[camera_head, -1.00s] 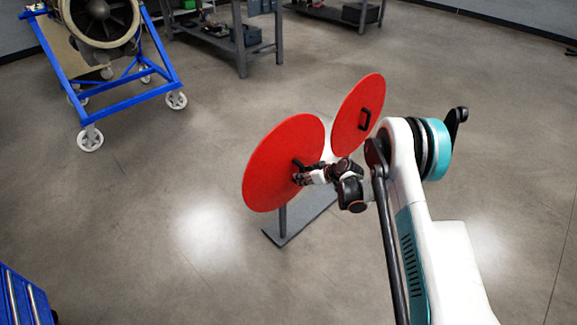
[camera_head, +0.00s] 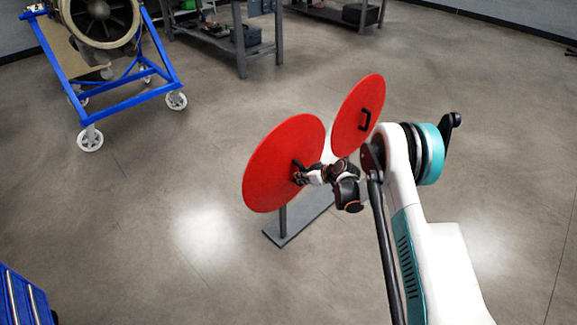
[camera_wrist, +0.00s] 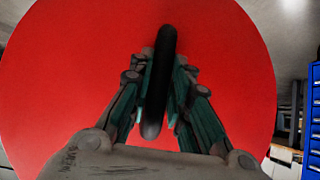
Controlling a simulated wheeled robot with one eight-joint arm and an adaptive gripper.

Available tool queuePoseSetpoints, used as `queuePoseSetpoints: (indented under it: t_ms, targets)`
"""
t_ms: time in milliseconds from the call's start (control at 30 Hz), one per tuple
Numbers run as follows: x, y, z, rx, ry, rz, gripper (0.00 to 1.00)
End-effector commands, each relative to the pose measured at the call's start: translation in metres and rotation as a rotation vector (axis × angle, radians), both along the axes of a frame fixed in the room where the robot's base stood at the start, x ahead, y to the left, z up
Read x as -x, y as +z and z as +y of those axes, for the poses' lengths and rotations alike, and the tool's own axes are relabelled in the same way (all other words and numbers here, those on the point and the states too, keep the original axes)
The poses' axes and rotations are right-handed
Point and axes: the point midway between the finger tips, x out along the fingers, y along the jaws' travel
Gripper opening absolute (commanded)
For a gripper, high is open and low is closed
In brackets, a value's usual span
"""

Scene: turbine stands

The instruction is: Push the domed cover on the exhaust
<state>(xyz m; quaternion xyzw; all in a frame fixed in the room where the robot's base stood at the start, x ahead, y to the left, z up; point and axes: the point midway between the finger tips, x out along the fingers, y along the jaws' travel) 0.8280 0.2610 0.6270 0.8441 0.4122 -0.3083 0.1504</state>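Two round red covers stand on a grey stand (camera_head: 300,222). My gripper (camera_head: 300,176) is at the larger left red cover (camera_head: 275,165), on its black handle (camera_head: 298,165). In the wrist view, my gripper's fingers (camera_wrist: 160,85) close in on both sides of the handle (camera_wrist: 164,50), with the red cover (camera_wrist: 70,70) filling most of the view behind. The right red cover (camera_head: 352,120) has its own black handle (camera_head: 365,120). I cannot tell which cover is domed. A turbine (camera_head: 100,20) with a round open end sits at the top left; I cannot tell if this end is the exhaust.
The turbine rests in a blue wheeled frame (camera_head: 120,105). Grey workbenches (camera_head: 240,35) stand at the back. A blue drawer cabinet (camera_head: 22,300) is at the lower left. The floor between the stand and the blue frame is clear.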

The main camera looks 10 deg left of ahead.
Motion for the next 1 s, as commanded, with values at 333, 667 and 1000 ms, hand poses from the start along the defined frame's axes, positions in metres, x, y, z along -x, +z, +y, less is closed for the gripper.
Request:
queuePoseSetpoints:
  t_ms: [333, 667, 1000]
  targets:
    - [0.001, 0.001, -0.002, -0.001, -0.001, -0.001, 0.0]
    - [0.005, 0.001, -0.008, -0.001, -0.001, -0.001, 0.0]
    - [0.007, 0.001, -0.01, -0.001, -0.001, 0.0, 0.0]
